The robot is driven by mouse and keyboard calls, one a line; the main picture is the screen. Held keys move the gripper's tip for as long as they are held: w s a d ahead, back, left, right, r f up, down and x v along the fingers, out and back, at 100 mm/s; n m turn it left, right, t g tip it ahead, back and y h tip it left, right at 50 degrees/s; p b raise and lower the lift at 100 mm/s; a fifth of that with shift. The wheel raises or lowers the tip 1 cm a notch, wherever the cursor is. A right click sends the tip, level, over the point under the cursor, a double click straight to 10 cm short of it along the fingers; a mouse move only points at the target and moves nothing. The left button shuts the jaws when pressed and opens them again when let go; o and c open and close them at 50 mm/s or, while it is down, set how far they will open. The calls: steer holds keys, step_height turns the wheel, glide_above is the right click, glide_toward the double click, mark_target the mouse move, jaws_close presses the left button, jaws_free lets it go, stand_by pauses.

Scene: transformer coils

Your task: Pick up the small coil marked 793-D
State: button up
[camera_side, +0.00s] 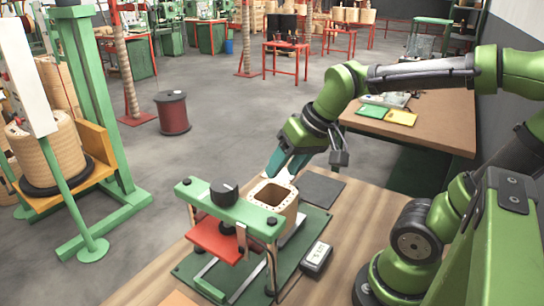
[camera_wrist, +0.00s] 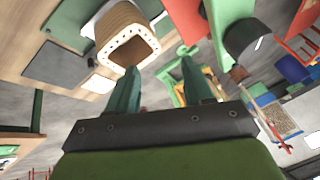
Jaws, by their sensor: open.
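A small tan square coil (camera_side: 275,195) with a hollow centre and dark dots around its top rim stands on the bench, behind the green clamp frame. No 793-D marking can be read on it. In the wrist view the coil (camera_wrist: 128,37) is at upper left, past the tip of the left finger. My gripper (camera_side: 282,168) is above and just behind the coil in the side view, tilted downward. Its two teal fingers are spread with a gap between them in the wrist view (camera_wrist: 160,76), and nothing is held. Whether a finger touches the coil cannot be told.
A green clamp frame (camera_side: 205,203) with a black knob (camera_side: 224,194) and red plate (camera_side: 215,240) stands close in front of the coil. A small grey box (camera_side: 316,257) and a dark flat pad (camera_side: 320,188) lie nearby on the wooden bench. Larger coils (camera_side: 45,150) stand at left.

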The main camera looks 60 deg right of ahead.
steer(key=w+d+f+n+g+h, duration=0.1)
steer(key=w+d+f+n+g, duration=0.2)
steer(key=w+d, duration=0.45)
steer(key=n+g, duration=0.2)
glide_toward(282, 194)
steer(key=f, duration=0.2)
steer(key=d+f, duration=0.1)
steer(key=f, duration=0.2)
steer(key=shift+w+f, duration=0.15)
steer(key=shift+w, duration=0.05)
steer(key=shift+w+a+f, duration=0.1)
steer(key=shift+w+f, duration=0.05)
steer(key=shift+f, duration=2.9)
jaws_close()
